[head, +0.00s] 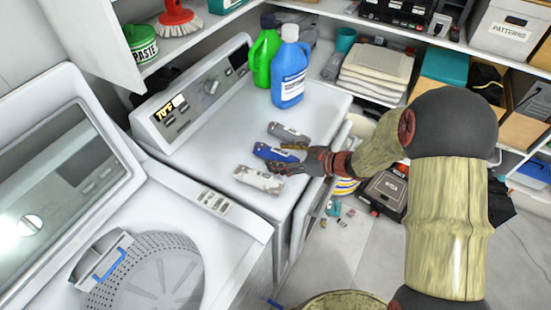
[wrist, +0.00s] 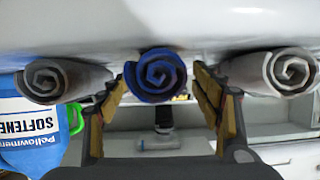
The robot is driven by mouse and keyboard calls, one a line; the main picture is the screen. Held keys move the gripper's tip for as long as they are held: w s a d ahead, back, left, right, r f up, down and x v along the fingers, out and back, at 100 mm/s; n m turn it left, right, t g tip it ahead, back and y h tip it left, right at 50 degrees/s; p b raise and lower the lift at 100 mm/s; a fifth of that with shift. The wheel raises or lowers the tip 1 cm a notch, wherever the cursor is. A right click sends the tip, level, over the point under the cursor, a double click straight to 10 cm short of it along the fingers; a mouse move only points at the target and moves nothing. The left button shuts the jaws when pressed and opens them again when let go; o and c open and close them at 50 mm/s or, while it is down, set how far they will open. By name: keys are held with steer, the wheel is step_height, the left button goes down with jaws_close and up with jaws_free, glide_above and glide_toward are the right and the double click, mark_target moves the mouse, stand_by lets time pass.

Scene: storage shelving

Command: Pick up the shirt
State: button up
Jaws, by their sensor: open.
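Three rolled cloth items lie side by side on top of the white dryer (head: 222,115): a dark grey roll (head: 288,132), a blue roll (head: 268,152) in the middle, and a pale patterned roll (head: 257,180). I cannot tell from their shape which are shirts. My gripper (head: 296,159) is open at the right end of the blue roll. In the wrist view, my gripper's fingers (wrist: 164,80) stand on either side of the blue roll's spiral end (wrist: 156,75). The grey roll (wrist: 62,80) and pale roll (wrist: 284,71) lie outside the fingers.
A blue softener bottle (head: 289,75) and a green bottle (head: 263,50) stand at the dryer's back. An open washer (head: 165,290) is at lower left. Shelves with folded cloths (head: 375,70) and boxes stand behind. The dryer top left of the rolls is clear.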

steer(key=shift+w+a, duration=0.1)
steer(key=shift+a, duration=0.1)
steer(key=shift+c, duration=1.2)
steer(key=c, duration=1.1)
steer(key=shift+c, duration=0.2)
